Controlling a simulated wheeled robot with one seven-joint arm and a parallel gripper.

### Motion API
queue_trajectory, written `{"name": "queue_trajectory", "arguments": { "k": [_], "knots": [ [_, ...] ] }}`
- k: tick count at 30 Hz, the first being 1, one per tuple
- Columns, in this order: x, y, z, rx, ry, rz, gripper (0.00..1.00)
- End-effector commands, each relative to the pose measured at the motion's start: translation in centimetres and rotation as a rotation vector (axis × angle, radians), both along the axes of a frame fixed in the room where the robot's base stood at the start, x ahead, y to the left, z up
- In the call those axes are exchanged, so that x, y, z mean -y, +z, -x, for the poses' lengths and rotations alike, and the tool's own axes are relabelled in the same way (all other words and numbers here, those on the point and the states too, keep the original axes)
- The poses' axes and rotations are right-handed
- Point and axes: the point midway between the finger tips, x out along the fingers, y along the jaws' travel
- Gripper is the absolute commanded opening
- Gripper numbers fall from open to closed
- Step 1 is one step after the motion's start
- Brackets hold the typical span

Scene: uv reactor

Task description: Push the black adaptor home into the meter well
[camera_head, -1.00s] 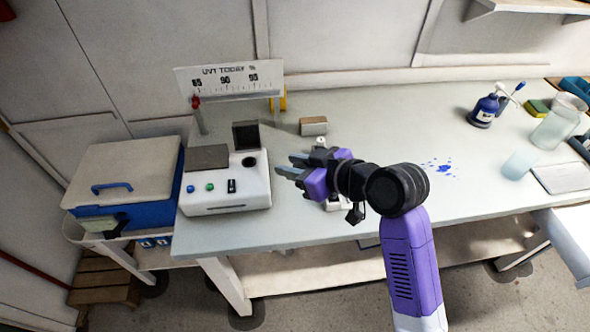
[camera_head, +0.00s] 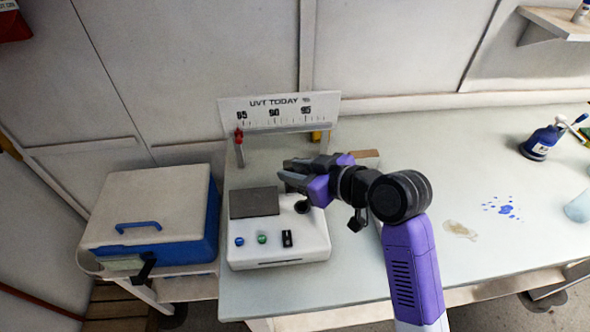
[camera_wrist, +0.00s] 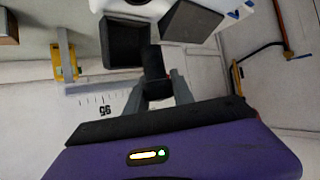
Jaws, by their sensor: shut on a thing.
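The white meter (camera_head: 280,255) stands on the bench with coloured buttons on its front. Its dark round well (camera_head: 302,206) is at the right of its top, just below my gripper (camera_head: 285,172) in the head view. In the wrist view my gripper (camera_wrist: 163,76) is shut on a small black piece, which looks like the black adaptor (camera_wrist: 153,60). The piece is apart from the well. In the head view the adaptor cannot be made out against the dark fingers. The well's dark edge (camera_wrist: 125,3) shows partly at the top of the wrist view.
A dark grey panel (camera_head: 254,202) lies on the meter's left top. A scale board (camera_head: 278,112) stands behind, and a blue cool box (camera_head: 150,215) is at the left.

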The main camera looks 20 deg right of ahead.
Motion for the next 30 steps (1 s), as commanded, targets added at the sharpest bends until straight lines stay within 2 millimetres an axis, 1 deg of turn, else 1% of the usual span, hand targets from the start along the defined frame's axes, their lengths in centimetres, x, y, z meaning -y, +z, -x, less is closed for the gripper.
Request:
{"name": "queue_trajectory", "arguments": {
  "k": [5, 24, 30],
  "knots": [
    [0.0, 0.0, 0.1, 0.000, 0.000, 0.000, 0.00],
    [0.0, -5.3, 0.0, 0.000, 0.000, 0.000, 0.00],
    [0.0, -5.8, 0.0, 0.000, 0.000, 0.000, 0.00]
  ]
}}
